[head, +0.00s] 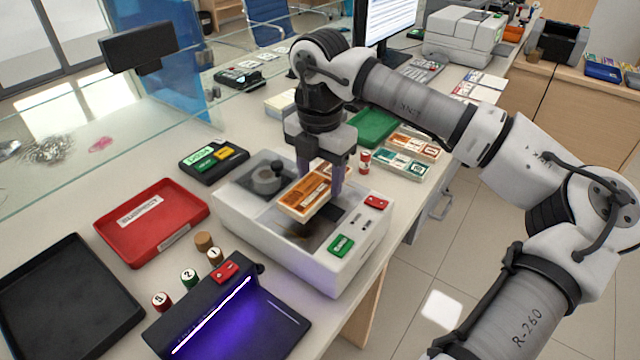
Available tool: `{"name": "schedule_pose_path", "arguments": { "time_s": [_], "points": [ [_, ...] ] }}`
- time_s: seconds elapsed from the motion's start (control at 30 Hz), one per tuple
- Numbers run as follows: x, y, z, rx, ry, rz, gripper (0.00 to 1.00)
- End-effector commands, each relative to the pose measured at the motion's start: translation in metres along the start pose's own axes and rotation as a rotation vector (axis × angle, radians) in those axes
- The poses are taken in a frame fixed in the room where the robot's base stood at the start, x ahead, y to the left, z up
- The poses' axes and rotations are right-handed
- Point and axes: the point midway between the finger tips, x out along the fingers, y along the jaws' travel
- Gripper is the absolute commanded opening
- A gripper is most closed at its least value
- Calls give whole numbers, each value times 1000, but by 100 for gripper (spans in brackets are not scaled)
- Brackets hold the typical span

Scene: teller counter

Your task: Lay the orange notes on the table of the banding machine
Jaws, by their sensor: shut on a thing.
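The orange notes (297,203) are a flat bundle with a pale label, tilted slightly in the head view. My gripper (320,180) points down and is shut on the notes, with its purple-grey fingers at their right part. The notes are over the top of the white banding machine (265,243). The machine's dark table (325,220) shows partly beside and below the notes; the rest is hidden by them. I cannot tell whether the notes touch the table.
A red tray (128,243), a black tray (45,318) and a purple-lit lamp unit (245,330) stand left and in front. Stamps (188,278) stand between them. Other note bundles (403,165) lie behind the machine. The counter's right edge is close to the machine.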

Motion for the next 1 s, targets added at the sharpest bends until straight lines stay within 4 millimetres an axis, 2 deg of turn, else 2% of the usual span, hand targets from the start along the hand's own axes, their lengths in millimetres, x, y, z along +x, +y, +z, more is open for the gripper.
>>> {"name": "schedule_pose_path", "arguments": {
  "time_s": [0.1, 0.2, 0.57, 0.6, 0.7, 0.73, 1.0],
  "points": [
    [20, 0, 0, -1, 3, 0, 26],
    [29, 0, 0, 0, 2, 0, 26],
    [34, 0, 0, 0, 0, 0, 26],
    [32, 0, 0, 0, 0, 0, 59],
    [32, 0, 0, 0, 0, 0, 72],
    [32, 0, 0, 0, 0, 0, 76],
    [31, 0, 0, 0, 0, 0, 76]
  ]
}}
